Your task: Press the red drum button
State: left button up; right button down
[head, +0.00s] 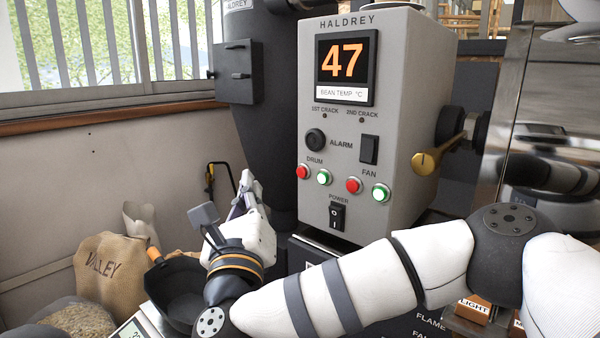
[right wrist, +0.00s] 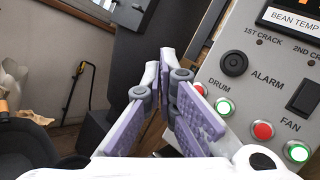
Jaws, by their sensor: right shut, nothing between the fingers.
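The red drum button (head: 303,171) is the left one of the pair under the DRUM label on the grey HALDREY control panel (head: 410,60). The green drum button (head: 323,177) glows to its right. My right gripper (head: 247,183) is shut and empty, left of the panel and a little lower than the button, apart from it in the head view. In the right wrist view its purple-padded fingers (right wrist: 166,62) point up beside the panel, and the red drum button (right wrist: 199,88) shows partly behind the right finger. My left gripper is not in view.
A red fan button (head: 354,185) and green fan button (head: 381,193) sit to the right, with the power switch (head: 337,215) below and the round alarm knob (head: 315,139) above. A brass-handled lever (head: 428,161) sticks out at right. A burlap sack (head: 112,272) stands at lower left.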

aim_at(302, 172)
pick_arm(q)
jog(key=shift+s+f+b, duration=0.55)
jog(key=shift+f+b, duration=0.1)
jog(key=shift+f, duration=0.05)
pick_arm(e)
jog(key=w+d, duration=0.6)
jog(key=shift+w, duration=0.15)
jog(key=shift+d, duration=0.15)
dwell(0.7)
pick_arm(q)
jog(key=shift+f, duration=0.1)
pick_arm(e)
jog(key=shift+w+d, duration=0.25)
jog(key=shift+w, duration=0.05)
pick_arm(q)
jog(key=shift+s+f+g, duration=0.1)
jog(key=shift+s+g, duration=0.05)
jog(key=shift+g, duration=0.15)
pick_arm(e)
jog(key=shift+w+d, duration=0.3)
dwell(0.5)
jog(key=shift+s+a, duration=0.1)
jog(key=shift+s+a+f, duration=0.1)
jog(key=shift+s+a, duration=0.4)
